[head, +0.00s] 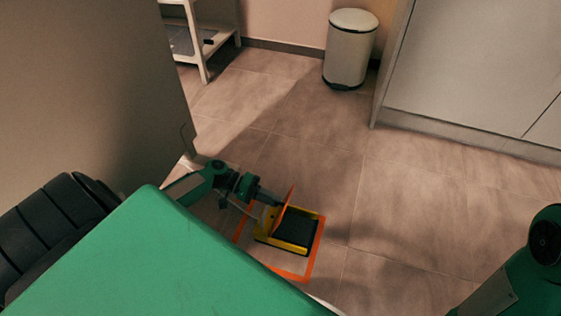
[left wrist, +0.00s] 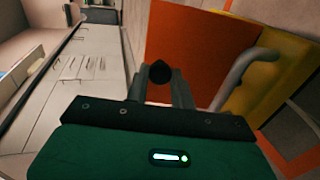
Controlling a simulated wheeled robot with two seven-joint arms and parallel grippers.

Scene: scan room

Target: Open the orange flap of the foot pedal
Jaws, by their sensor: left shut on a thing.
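The foot pedal (head: 312,216) is a yellow housing with a black tread inside, low on the floor in the head view. Its orange flap (head: 286,208) stands raised and tilted at the left side, and the black tread shows open beside it. In the left wrist view the flap (left wrist: 190,45) is a broad orange sheet in front of my fingers, with the yellow housing (left wrist: 285,65) to its right. My left gripper (head: 274,197) is shut on the flap at its edge; the fingers (left wrist: 160,85) close around a dark rounded part. My right gripper is out of view.
An orange outline (head: 311,268) on the floor surrounds the pedal. A grey curved bar (left wrist: 243,72) rises beside the housing. A white bin (head: 350,50), a shelf cart (head: 203,70) and white cabinets (head: 470,70) stand farther back. The tiled floor between is clear.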

